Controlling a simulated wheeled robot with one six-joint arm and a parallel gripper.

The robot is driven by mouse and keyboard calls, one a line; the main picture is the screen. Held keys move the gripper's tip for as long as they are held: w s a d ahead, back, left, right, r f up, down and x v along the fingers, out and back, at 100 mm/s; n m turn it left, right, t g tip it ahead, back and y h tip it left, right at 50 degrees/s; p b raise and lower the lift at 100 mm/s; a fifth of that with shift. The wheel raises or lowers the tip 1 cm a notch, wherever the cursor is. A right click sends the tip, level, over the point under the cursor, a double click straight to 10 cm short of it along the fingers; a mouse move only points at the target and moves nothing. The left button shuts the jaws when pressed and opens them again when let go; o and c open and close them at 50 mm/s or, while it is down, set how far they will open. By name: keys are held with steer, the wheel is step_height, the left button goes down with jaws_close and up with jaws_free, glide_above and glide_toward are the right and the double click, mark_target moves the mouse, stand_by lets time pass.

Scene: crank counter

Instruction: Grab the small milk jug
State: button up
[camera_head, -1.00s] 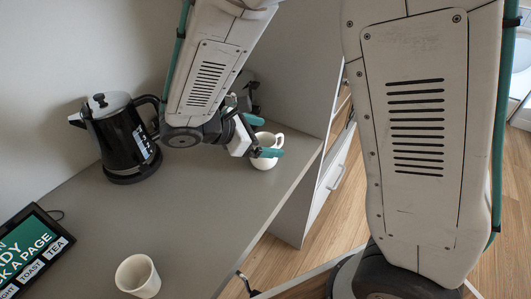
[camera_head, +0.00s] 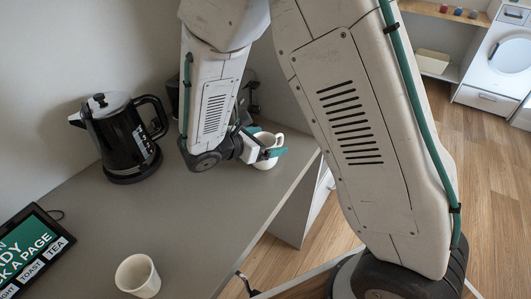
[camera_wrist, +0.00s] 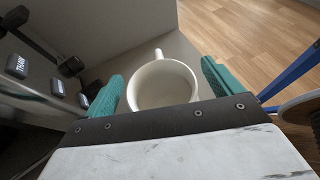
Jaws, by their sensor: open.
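The small white milk jug (camera_head: 265,164) stands on the grey counter near its right end, partly hidden by my gripper. Its handle points right in the head view. In the wrist view the jug (camera_wrist: 165,91) is seen from above, with its handle at the far side. My gripper (camera_head: 262,142) is open at the jug. In the wrist view its teal fingers (camera_wrist: 163,82) lie on either side of the jug, with a gap visible at the right finger. Whether the left finger touches the jug cannot be told.
A black kettle (camera_head: 120,140) stands on the counter (camera_head: 190,225) at the back left. A white cup (camera_head: 138,277) stands at the front edge and a tablet (camera_head: 30,255) lies at left. An appliance with labelled buttons (camera_wrist: 20,65) is close left in the wrist view.

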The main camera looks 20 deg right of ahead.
steer(key=c, duration=1.1)
steer(key=shift+r, duration=0.15)
